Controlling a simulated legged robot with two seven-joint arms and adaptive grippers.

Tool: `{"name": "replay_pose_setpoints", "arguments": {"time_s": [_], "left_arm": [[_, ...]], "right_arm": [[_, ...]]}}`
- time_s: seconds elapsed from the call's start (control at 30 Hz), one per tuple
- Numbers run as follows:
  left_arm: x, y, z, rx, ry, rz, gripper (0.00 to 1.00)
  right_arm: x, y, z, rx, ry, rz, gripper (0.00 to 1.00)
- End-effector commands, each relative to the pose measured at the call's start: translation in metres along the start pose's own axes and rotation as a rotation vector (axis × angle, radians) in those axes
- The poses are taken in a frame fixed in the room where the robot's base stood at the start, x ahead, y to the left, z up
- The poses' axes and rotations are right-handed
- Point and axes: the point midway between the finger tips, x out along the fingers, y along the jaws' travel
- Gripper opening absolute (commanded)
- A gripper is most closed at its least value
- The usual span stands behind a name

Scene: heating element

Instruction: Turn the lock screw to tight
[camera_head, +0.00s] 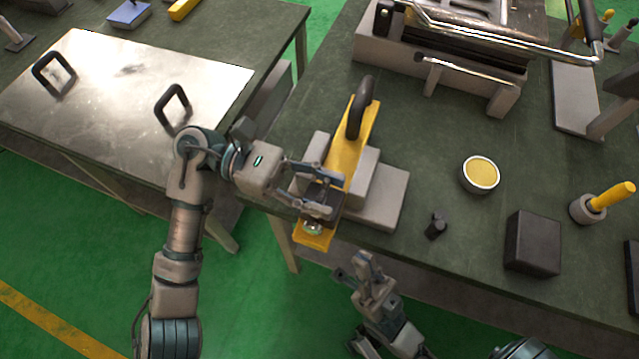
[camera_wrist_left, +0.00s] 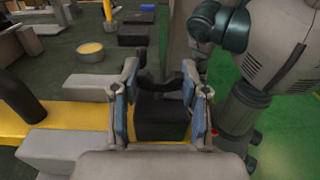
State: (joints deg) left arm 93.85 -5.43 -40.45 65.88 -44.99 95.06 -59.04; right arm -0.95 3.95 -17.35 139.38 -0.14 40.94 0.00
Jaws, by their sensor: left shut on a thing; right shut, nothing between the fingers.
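I cannot tell which of these is the lock screw. My left gripper (camera_head: 322,196) is shut on the dark block, with a finger on each side. The left wrist view shows the dark block (camera_wrist_left: 161,118) between the blue finger pads. My right gripper (camera_head: 363,262) is shut and empty, below and right of the bar's end, off the table edge.
A small black knob (camera_head: 436,226), a dark box (camera_head: 532,243) and a round yellow-topped tin (camera_head: 481,174) stand on the green table. A grey fixture with metal handles (camera_head: 440,60) stands at the back. A metal plate (camera_head: 120,85) lies on the left table.

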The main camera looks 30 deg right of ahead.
Motion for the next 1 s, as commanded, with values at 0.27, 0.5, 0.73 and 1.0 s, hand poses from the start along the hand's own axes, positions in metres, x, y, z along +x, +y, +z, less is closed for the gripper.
{"name": "replay_pose_setpoints", "arguments": {"time_s": [0.27,0.5,0.73,1.0], "left_arm": [[0.001,0.0,-0.002,-0.003,0.003,-0.003,0.71],[0.0,0.0,-0.001,-0.001,0.001,-0.001,0.71],[-0.007,0.0,-0.001,-0.001,0.001,0.001,0.71],[-0.061,0.002,-0.001,-0.004,0.0,0.003,0.71]], "right_arm": [[-0.001,0.0,0.0,0.0,-0.001,0.001,0.0],[0.0,0.0,-0.004,-0.002,0.005,0.001,0.0],[0.0,-0.001,-0.005,-0.001,0.006,0.0,0.0],[0.0,-0.001,-0.005,-0.001,0.005,-0.001,0.0]]}}
